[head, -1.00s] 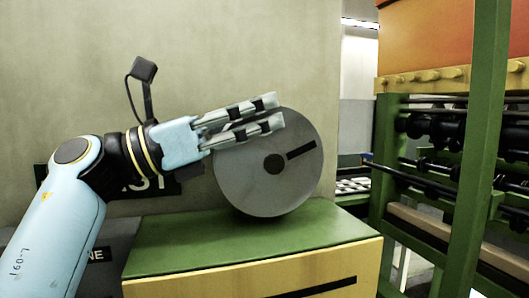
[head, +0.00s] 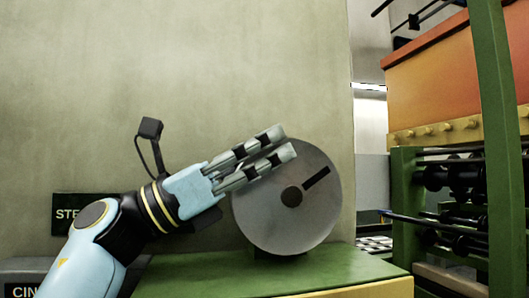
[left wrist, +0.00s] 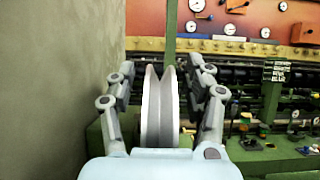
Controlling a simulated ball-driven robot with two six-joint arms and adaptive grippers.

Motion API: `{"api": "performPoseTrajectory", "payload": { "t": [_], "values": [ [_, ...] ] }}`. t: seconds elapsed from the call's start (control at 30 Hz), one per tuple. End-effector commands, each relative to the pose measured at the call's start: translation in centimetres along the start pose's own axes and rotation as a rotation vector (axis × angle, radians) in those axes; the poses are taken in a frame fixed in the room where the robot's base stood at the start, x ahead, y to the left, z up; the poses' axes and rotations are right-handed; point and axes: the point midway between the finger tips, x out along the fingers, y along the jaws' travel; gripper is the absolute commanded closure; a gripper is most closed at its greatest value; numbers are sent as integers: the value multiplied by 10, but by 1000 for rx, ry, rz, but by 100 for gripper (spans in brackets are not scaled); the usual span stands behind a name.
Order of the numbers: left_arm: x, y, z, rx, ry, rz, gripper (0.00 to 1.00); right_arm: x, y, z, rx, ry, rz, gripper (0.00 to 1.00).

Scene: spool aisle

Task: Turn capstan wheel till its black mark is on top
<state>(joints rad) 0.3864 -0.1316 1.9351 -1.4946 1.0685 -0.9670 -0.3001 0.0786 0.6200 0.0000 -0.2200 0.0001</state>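The capstan wheel (head: 290,228) is a grey disc with a dark hub, standing upright just above a green-topped cabinet. Its black mark (head: 316,178) points to the upper right, short of straight up. My left gripper (head: 290,143) comes in from the left and lies over the upper left of the wheel, its fingers sloping up to the right. My right gripper is in neither view.
The green cabinet top (head: 200,276) lies below the wheel. A plain wall (head: 200,70) rises behind. A green-framed machine with an orange panel (head: 445,85) and dark rollers stands to the right. In the left wrist view, gauges (left wrist: 230,29) show at the back.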

Motion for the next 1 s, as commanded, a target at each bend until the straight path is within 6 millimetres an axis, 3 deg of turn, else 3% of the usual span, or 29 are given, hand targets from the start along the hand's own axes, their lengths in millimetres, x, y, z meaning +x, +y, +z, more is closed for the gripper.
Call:
{"api": "performPoseTrajectory", "payload": {
  "t": [0.3,0.43,0.8,1.0],
  "values": [
    [-1,0,-1,-1,2,0,48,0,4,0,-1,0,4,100],
    [-10,0,-2,0,4,2,48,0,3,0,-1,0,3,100],
    [-78,1,33,2,9,2,48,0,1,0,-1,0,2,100],
    [-105,0,48,1,6,1,48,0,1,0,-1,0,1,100]
  ]
}}
